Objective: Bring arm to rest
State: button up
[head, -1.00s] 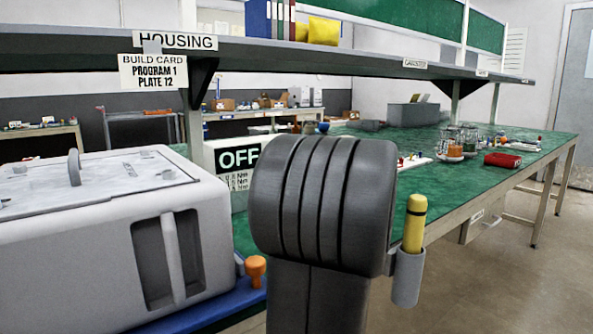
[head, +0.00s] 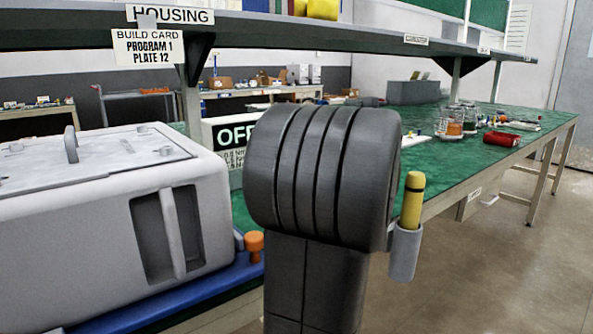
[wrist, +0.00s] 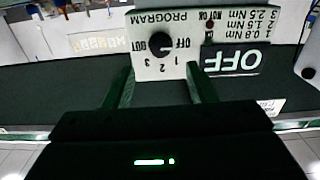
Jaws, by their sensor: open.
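In the wrist view my gripper (wrist: 160,84) is open, its two dark green fingers apart with nothing between them. The fingers point at a white control box (wrist: 170,68), which appears upside down with a black dial (wrist: 160,42) marked PROGRAM. Its display (wrist: 232,61) reads OFF. I cannot tell whether the fingers touch the box. In the head view my large dark grey arm link fills the centre and partly covers the same box, whose sign (head: 237,134) reads OFF. My gripper is hidden in that view.
A grey-white housing machine (head: 110,210) stands at left on a blue base (head: 170,300). An orange knob (head: 254,247) and a yellow-topped tool (head: 413,197) in a grey holder (head: 405,252) flank my arm. A shelf (head: 330,36) overhangs the green bench (head: 480,165). Floor at right is clear.

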jog(key=x, duration=0.9)
jog(key=shift+b, duration=0.4)
jog(key=shift+w+a, duration=0.1)
